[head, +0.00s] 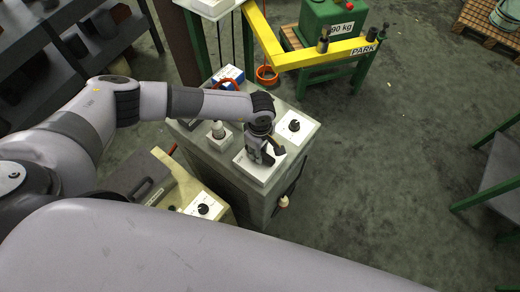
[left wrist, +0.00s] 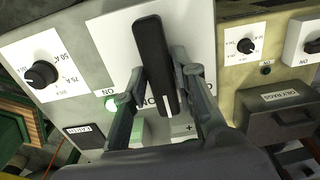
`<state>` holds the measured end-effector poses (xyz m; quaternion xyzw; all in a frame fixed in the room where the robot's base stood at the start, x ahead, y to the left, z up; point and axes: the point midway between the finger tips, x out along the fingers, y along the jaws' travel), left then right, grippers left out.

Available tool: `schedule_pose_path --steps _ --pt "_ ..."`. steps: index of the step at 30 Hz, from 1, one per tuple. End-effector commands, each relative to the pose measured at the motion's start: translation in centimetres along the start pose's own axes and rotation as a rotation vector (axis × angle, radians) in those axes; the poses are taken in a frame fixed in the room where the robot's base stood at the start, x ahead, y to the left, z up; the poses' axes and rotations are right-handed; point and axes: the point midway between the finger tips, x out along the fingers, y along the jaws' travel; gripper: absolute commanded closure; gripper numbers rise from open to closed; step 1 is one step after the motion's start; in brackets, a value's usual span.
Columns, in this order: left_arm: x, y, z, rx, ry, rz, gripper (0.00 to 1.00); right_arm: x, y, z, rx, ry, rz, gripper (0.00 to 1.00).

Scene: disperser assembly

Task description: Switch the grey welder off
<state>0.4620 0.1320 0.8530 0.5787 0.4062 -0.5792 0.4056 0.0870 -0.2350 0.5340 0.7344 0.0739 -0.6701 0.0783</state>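The grey welder (head: 225,165) is a grey cabinet in the middle of the head view; its panel fills the left of the left wrist view. A black switch lever (left wrist: 156,65) stands on a white plate (left wrist: 115,35) there. My left gripper (head: 265,157) points down at the white plate on the welder's top. In the left wrist view, its fingers (left wrist: 163,78) are on either side of the lever, with a gap visible at the right; contact is unclear. My right gripper is out of view.
A black dial (left wrist: 42,74) is left of the switch. A cream machine (head: 205,198) with its own dial stands close by at lower left.

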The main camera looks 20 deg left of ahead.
Motion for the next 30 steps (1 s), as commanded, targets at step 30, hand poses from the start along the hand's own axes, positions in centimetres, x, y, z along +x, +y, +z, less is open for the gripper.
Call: schedule_pose_path --steps 30 --pt "0.2 0.1 0.0 -0.201 0.0 0.002 1.0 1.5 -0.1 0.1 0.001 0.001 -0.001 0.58"
